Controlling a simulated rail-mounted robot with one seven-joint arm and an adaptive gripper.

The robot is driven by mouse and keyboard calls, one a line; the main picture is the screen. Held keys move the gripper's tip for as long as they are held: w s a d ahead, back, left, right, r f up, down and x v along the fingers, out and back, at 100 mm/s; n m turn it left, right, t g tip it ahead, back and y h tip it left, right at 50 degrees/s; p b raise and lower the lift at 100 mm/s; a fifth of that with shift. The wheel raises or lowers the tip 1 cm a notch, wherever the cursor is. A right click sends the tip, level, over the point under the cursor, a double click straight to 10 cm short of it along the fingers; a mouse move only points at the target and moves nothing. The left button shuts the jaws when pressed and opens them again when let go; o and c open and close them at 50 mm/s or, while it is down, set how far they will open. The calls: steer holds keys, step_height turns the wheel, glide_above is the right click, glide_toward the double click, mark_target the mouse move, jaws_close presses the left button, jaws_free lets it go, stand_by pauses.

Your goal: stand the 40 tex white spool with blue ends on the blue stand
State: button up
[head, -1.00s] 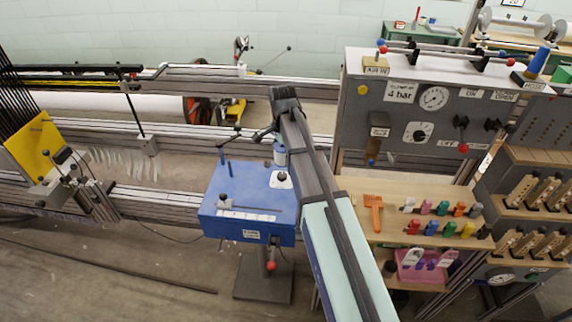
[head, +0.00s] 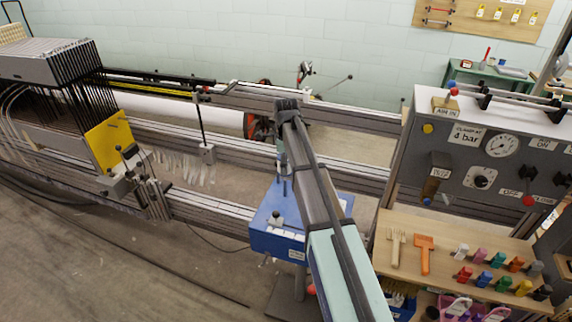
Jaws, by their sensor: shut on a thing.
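A blue box-topped stand (head: 268,240) is in the middle of the head view, on a post with a dark foot plate. My arm covers much of its right side. My gripper (head: 283,168) hangs below the end of my arm, in front of or above the stand's back edge; I cannot tell the height. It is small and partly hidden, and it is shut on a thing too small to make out. I cannot pick out a white spool with blue ends anywhere in this view.
A grey air panel (head: 470,140) with gauge and knobs stands at the right. Below it, a wooden shelf (head: 450,245) carries an orange tool (head: 424,254) and several coloured pieces. Metal rails (head: 210,207) run across behind the stand. A yellow plate (head: 108,142) is at the left.

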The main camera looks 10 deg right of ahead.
mark_target(286, 195)
steer(key=shift+f+b, duration=0.95)
steer(key=shift+f, duration=0.65)
steer(key=shift+f+b, duration=1.25)
steer(key=shift+f, duration=2.8)
steer(key=shift+f, duration=0.65)
steer(key=o, duration=1.3)
steer(key=shift+c, duration=0.2)
steer(key=shift+r, duration=0.1)
